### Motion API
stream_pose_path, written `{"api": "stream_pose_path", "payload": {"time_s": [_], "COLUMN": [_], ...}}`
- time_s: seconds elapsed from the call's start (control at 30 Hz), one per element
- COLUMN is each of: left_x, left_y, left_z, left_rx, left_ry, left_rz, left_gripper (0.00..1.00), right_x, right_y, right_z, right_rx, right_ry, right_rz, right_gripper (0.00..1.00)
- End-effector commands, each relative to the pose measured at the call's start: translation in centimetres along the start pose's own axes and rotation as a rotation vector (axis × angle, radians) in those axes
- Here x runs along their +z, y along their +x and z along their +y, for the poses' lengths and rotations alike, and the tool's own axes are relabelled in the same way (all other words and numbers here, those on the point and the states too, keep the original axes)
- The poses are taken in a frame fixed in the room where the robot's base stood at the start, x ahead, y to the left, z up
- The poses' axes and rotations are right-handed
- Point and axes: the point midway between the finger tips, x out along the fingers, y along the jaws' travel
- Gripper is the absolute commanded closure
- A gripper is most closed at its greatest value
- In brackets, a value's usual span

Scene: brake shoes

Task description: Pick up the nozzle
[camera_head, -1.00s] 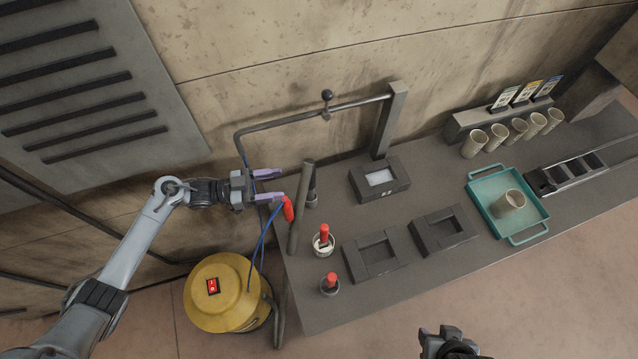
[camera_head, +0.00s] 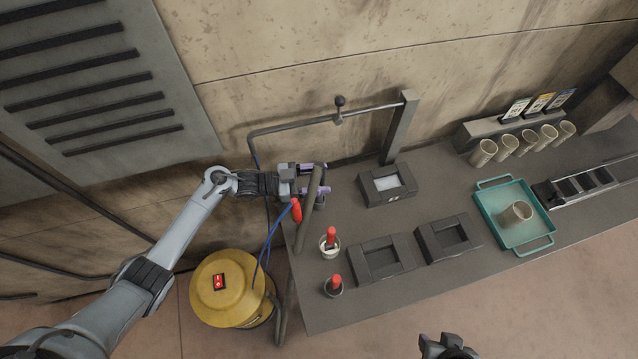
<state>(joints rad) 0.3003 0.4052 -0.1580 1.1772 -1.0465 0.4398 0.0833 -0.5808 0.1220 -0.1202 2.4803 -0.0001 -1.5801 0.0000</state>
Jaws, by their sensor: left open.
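A grey-brown tube (camera_head: 306,215), which looks like the vacuum nozzle, stands tilted at the table's left end. My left gripper (camera_head: 318,179) is open at the tube's upper end, with its purple fingers pointing right. The tube's top crosses in front of the fingers; I cannot tell whether they touch it. A red-tipped piece on a blue hose (camera_head: 296,210) hangs just below the gripper and could also be called a nozzle. A dark part behind the tube is mostly hidden. My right gripper (camera_head: 447,346) shows only in part at the bottom edge.
A yellow vacuum (camera_head: 231,290) stands left of the table. Two red-handled pots (camera_head: 329,245) (camera_head: 334,287) sit near the tube. A bent pipe (camera_head: 290,126) runs behind. Dark fixtures (camera_head: 381,262), a teal tray (camera_head: 489,216) and several cups stand further right.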

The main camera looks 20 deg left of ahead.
Motion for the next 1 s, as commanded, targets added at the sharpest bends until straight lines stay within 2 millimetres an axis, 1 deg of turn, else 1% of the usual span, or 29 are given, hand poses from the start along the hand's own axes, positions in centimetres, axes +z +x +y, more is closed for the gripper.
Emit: {"api": "stream_pose_path", "payload": {"time_s": [0.07, 0.23, 0.27, 0.5, 0.57, 0.6, 0.83, 0.93, 1.0], "left_x": [0.0, 0.1, 0.1, 0.1, 0.1, 0.0, -0.1, -0.8, -1.6], "left_y": [0.3, 0.3, 0.3, 0.3, 0.3, 0.3, 0.3, 0.3, 0.3], "left_z": [0.0, 0.0, 0.0, 0.0, 0.0, 0.0, 0.0, 0.0, 0.0], "left_rx": [0.0, 0.0, 0.0, 0.0, 0.0, 0.0, 0.0, 0.001, 0.002], "left_ry": [-0.001, -0.001, -0.001, -0.001, -0.001, 0.0, 0.0, 0.002, 0.003], "left_rz": [-0.001, -0.001, -0.001, -0.001, -0.001, 0.0, 0.0, 0.002, 0.002], "left_gripper": [0.38, 0.38, 0.39, 0.76, 0.85, 0.88, 0.88, 0.88, 0.88], "right_x": [0.0, 0.0, 0.0, 0.0, 0.0, 0.0, -0.1, -0.1, -0.1], "right_y": [0.0, 0.0, 0.0, 0.0, 0.0, 0.0, -0.1, -0.2, -0.3], "right_z": [0.1, 0.1, 0.1, 0.1, 0.0, 0.0, -0.1, -0.1, -0.1], "right_rx": [0.003, 0.004, 0.004, 0.002, 0.001, 0.0, -0.004, -0.005, -0.005], "right_ry": [-0.003, -0.004, -0.004, -0.001, 0.0, 0.001, 0.006, 0.006, 0.006], "right_rz": [-0.001, -0.001, -0.001, 0.0, 0.0, 0.0, 0.001, 0.001, 0.001], "right_gripper": [0.57, 0.57, 0.57, 0.57, 0.57, 0.57, 0.57, 0.57, 0.57]}}
